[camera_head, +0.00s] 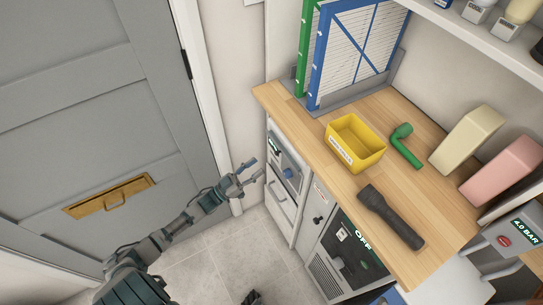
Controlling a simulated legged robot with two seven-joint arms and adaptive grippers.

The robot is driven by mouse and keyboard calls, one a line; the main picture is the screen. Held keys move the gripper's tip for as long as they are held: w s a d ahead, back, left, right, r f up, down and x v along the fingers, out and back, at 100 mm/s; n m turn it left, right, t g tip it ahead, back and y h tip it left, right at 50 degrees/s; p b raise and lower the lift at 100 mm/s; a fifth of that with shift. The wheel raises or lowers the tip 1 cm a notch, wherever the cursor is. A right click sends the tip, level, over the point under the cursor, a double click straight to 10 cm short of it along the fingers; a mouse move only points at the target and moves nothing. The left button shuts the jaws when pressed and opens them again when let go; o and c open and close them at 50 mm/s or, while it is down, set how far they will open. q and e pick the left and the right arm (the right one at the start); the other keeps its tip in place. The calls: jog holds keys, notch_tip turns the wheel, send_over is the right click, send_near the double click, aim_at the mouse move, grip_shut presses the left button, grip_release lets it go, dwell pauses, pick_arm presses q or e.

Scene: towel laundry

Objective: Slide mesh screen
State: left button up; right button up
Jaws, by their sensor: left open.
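A blue-framed mesh screen (355,45) with a white lined panel and blue cross bars stands upright at the back of the wooden counter. A green-framed screen (305,45) stands just left of it and is mostly hidden behind it. Both stand in a grey base rack (350,97). My left gripper (248,172) is open and empty, left of the counter and in front of the grey cabinet units. It is well apart from the screens.
The wooden counter (395,200) holds a yellow bin (357,155), a green pipe-like piece (404,150), a black flashlight (391,217), and cream (467,138) and pink (502,170) blocks. A shelf (480,38) overhangs at upper right. A grey door (90,110) stands left.

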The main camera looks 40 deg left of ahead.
aim_at(276, 155)
pick_arm(q)
jog(key=x, duration=0.6)
jog(key=shift+w+d+b, duration=0.1)
jog(key=shift+d+b, duration=0.3)
jog(key=shift+d, duration=0.1)
jog(key=shift+w+a+r, duration=0.15)
jog(key=shift+w+a, duration=0.1)
jog(key=shift+w, duration=0.15)
jog(key=shift+d+r, duration=0.1)
jog(key=shift+d, duration=0.2)
grip_shut()
pick_arm(e)
jog(key=shift+s+d+r+m+t, duration=0.2)
jog(key=shift+s+d+r+t, duration=0.05)
jog(key=shift+s+r+t, duration=0.25)
jog(key=shift+s+d+r+m+t, duration=0.25)
jog(key=shift+s+t, duration=0.15)
jog(key=shift+t, duration=0.2)
